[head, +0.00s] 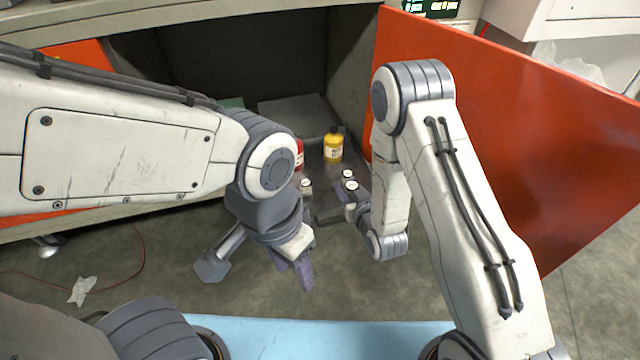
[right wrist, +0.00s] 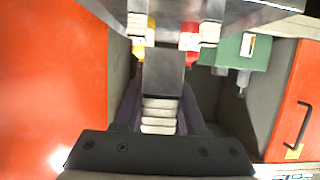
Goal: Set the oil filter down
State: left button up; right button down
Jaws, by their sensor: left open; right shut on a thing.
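My right gripper (head: 350,194) is low at the front of the open cabinet. In the right wrist view its two purple fingers (right wrist: 163,105) are shut on the oil filter, which shows a dark grey end (right wrist: 163,72) and pale ribs nearer the palm. In the head view a small white-topped piece (head: 351,185) at these fingers appears to be the filter, partly hidden. I cannot tell whether it touches the surface below. My left gripper (head: 305,275) is open and empty, outside the cabinet, above the floor.
A yellow bottle (head: 333,148) and a red container (head: 299,155) stand on the cabinet's grey surface (head: 328,207). White-topped pieces (head: 306,184) (head: 347,174) stand near the front. The orange door (head: 520,140) is open on the right. A green object (right wrist: 240,52) shows in the wrist view.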

jog(key=b, duration=0.4)
send_over(327, 194)
notch_tip(327, 194, down, 6)
jog(key=shift+f, duration=0.15)
notch_tip(327, 194, down, 4)
jog(key=b, duration=0.3)
jog(key=shift+c, duration=2.4)
grip_release()
